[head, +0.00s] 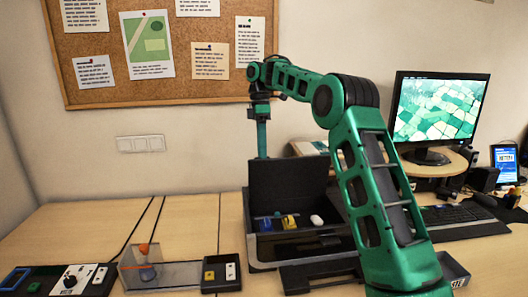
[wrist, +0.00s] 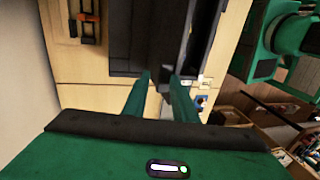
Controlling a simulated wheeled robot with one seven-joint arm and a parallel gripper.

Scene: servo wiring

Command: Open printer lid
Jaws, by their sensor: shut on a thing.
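A dark box (head: 258,248), which I take to be the printer, stands open on the desk. Its black lid (head: 290,183) stands about upright at the back, and it also shows in the wrist view (wrist: 160,35). Blue, yellow and white items lie inside the box. My gripper (head: 262,156) reaches down to the lid's upper left edge. In the wrist view my gripper (wrist: 160,82) has its two green fingers on either side of the dark panel's edge, shut on it. The exact contact is hard to see. My arm hides the box's right part.
A clear case with an orange ball (head: 144,248) and a switch panel (head: 76,279) stand on the left. A monitor (head: 437,108), keyboard (head: 448,214) and phone (head: 505,163) are on the right. The wall with a corkboard (head: 160,50) rises behind. The back left desk is mostly clear.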

